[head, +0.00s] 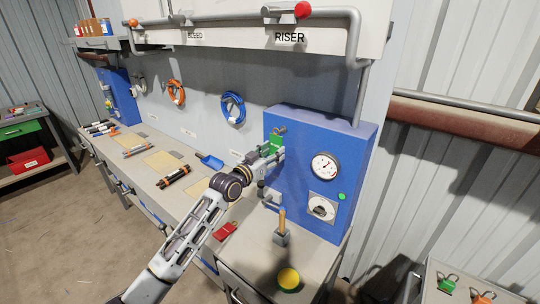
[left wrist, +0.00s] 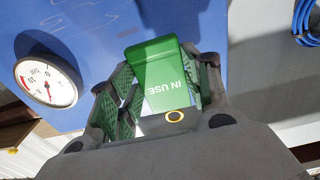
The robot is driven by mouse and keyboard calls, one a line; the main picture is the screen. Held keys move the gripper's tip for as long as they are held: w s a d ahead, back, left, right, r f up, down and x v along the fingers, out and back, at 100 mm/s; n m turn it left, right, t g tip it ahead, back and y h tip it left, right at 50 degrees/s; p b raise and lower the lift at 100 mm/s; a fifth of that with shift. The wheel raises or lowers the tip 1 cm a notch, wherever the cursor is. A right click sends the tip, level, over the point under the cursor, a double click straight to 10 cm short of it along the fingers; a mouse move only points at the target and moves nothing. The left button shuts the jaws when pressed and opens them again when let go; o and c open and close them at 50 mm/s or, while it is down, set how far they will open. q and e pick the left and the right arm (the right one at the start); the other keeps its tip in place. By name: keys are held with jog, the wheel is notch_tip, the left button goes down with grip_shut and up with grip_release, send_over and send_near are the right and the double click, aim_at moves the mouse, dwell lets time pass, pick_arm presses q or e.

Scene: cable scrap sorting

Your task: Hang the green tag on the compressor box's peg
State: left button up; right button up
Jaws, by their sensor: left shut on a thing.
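The blue compressor box (head: 365,150) stands on the right end of the bench, with a gauge (head: 324,166) on its front. My left gripper (head: 272,150) is at the box's upper left front, shut on the green tag (head: 275,141). In the left wrist view the tag (left wrist: 165,82), marked IN USE, sits between the two fingers (left wrist: 160,90), with the blue box face behind it. A small wire loop shows above the tag in the head view. The peg cannot be made out, and whether the loop touches it cannot be told. My right gripper is out of view.
A dial switch (head: 322,208) is low on the box. A wooden-handled tool (head: 281,230), a yellow round thing (head: 289,279) and a red tag (head: 225,231) are on the bench. A blue cable coil (head: 232,108) hangs on the wall. Another green tag (head: 447,284) lies lower right.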

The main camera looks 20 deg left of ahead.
pick_arm(q)
jog(key=shift+w+d+f, duration=0.1)
jog(key=shift+w+d, duration=0.1)
jog(key=shift+w, duration=0.4)
jog(key=shift+w+d+b, duration=0.1)
jog(key=shift+w+b, duration=0.25)
jog(key=shift+b, duration=0.05)
jog(key=shift+c, duration=1.2)
jog(key=shift+w+d+f, duration=0.25)
jog(key=shift+w+f, duration=0.15)
jog(key=shift+w, duration=0.2)
jog(key=o, duration=1.1)
jog(key=shift+f, duration=0.1)
jog(key=v, duration=1.2)
